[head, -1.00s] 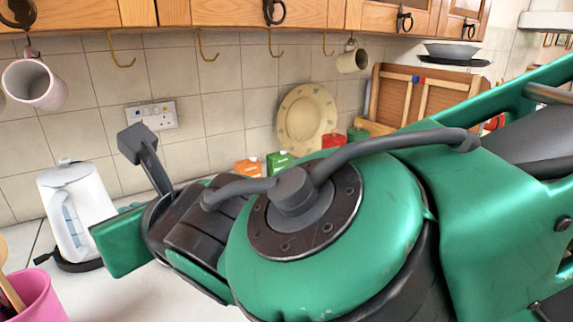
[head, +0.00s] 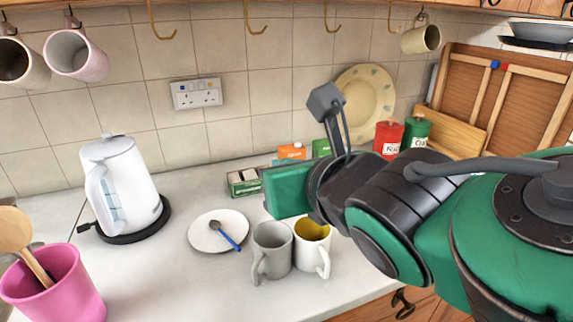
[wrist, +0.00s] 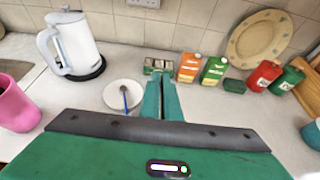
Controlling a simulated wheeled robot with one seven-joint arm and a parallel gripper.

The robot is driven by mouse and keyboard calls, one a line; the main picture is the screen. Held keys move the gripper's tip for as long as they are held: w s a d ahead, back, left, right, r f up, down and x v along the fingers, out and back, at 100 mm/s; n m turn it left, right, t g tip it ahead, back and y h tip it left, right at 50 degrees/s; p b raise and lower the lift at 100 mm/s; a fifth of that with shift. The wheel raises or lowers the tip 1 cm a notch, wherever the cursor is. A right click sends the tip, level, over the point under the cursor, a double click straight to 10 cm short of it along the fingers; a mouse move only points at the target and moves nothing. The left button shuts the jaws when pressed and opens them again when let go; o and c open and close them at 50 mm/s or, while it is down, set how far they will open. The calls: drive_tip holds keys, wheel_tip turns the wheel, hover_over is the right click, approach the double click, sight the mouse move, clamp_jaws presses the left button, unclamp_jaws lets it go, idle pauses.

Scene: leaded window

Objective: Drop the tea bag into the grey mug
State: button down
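The grey mug (head: 271,250) stands upright on the worktop, left of a white mug with a yellow inside (head: 313,250). An open box with small packets (head: 245,182) stands behind the mugs; it also shows in the wrist view (wrist: 158,65). I cannot pick out a single loose tea bag. My gripper (head: 280,190) is above and behind the mugs, in front of the box. In the wrist view its fingers (wrist: 161,90) are close together with a thin dark line between them, and nothing shows between them. Neither of these mugs shows in the wrist view.
A plate (head: 218,231) with a blue-handled spoon lies left of the grey mug. A white kettle (head: 122,185) and a pink utensil pot (head: 55,285) stand further left. Cartons, a red canister (head: 388,138) and a green canister (head: 417,133) stand at the back. Mugs hang above.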

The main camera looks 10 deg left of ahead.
drive_tip(key=shift+f, duration=0.1)
drive_tip(key=shift+f, duration=2.95)
drive_tip(key=c, duration=1.9)
unclamp_jaws()
drive_tip(key=v, duration=1)
drive_tip(key=shift+s+d+r, duration=0.15)
drive_tip(key=shift+s+r, duration=0.05)
drive_tip(key=shift+s, duration=0.1)
